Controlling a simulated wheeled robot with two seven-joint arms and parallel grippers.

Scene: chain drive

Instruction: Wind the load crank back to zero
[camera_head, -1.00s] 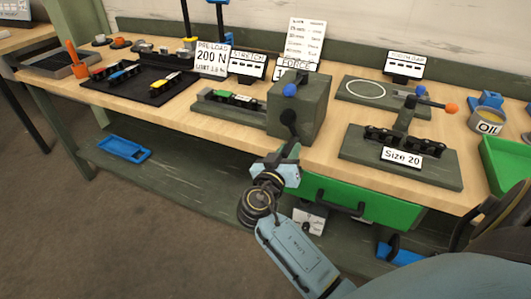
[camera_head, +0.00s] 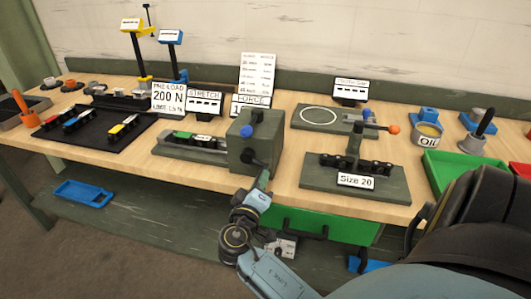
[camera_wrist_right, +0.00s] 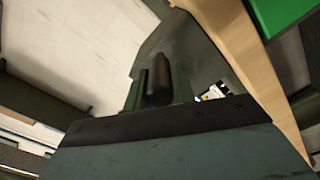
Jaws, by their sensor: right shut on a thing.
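My right gripper (camera_head: 263,181) is at the crank, in front of and below the box, shut on the crank handle. In the right wrist view the dark rounded handle (camera_wrist_right: 158,82) stands upright just beyond the gripper body. The fingertips are hard to make out. The force display (camera_head: 250,101) is partly hidden behind the box, so its reading cannot be read. My left gripper is not in view.
A chain piece with colored links (camera_head: 192,138) lies on the stretch rail left of the box. The Size 20 fixture (camera_head: 385,183) stands to the right. A green drawer (camera_head: 325,225) sits under the bench top, close to my right arm. An oil pot (camera_head: 428,133) stands farther right.

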